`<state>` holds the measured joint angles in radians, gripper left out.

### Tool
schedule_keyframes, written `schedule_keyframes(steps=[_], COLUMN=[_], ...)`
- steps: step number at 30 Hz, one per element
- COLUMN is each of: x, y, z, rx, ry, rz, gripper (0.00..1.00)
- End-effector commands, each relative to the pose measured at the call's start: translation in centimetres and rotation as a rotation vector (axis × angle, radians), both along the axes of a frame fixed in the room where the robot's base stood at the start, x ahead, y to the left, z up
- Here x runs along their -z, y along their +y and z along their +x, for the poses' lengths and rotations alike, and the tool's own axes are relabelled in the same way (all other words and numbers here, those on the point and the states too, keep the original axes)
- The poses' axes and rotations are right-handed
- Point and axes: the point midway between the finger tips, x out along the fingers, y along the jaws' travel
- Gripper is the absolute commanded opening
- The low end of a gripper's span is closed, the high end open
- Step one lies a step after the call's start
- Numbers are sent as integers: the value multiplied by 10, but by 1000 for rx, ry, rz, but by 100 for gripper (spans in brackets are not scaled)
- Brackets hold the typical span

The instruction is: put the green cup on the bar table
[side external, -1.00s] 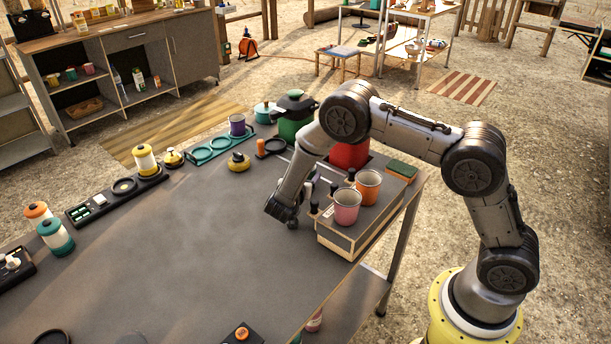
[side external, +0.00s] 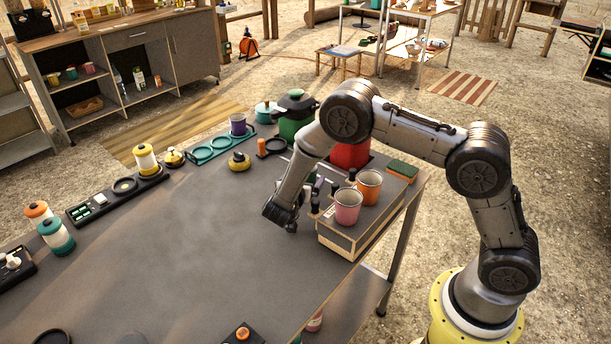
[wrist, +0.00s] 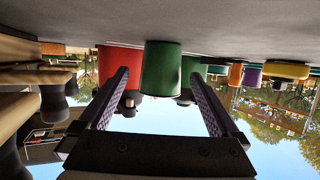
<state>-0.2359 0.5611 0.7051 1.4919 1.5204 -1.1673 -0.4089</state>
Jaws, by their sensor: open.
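In the wrist view, which shows the scene upside down, the green cup (wrist: 160,68) stands on the grey tabletop between the lines of my two fingers. My gripper (wrist: 158,76) is open, with one finger on each side of the cup and a gap to both. In the side view my gripper (side external: 281,217) is low over the grey table (side external: 190,240), left of the wooden box. The green cup is hidden behind my arm there. I cannot tell which table is the bar table.
A wooden box (side external: 345,240) with a pink cup (side external: 347,206) and an orange cup (side external: 369,186) is right of my gripper. A red container (side external: 349,155) and a green pot with a black lid (side external: 295,118) stand behind. The table's middle left is clear.

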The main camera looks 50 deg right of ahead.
Motion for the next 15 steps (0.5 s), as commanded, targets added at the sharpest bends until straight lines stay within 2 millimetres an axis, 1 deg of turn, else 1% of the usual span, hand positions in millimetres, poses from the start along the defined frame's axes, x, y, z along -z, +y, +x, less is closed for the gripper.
schedule_keyframes(steps=[1,6,12,15], x=[-6,-20,-33,-36], y=[11,43,72,80], z=[-3,-18,-32,-36], rx=[-5,-4,-4,-1], ry=[-4,-4,-6,-5], rz=[-1,-2,-2,-2], gripper=[98,98,98,98])
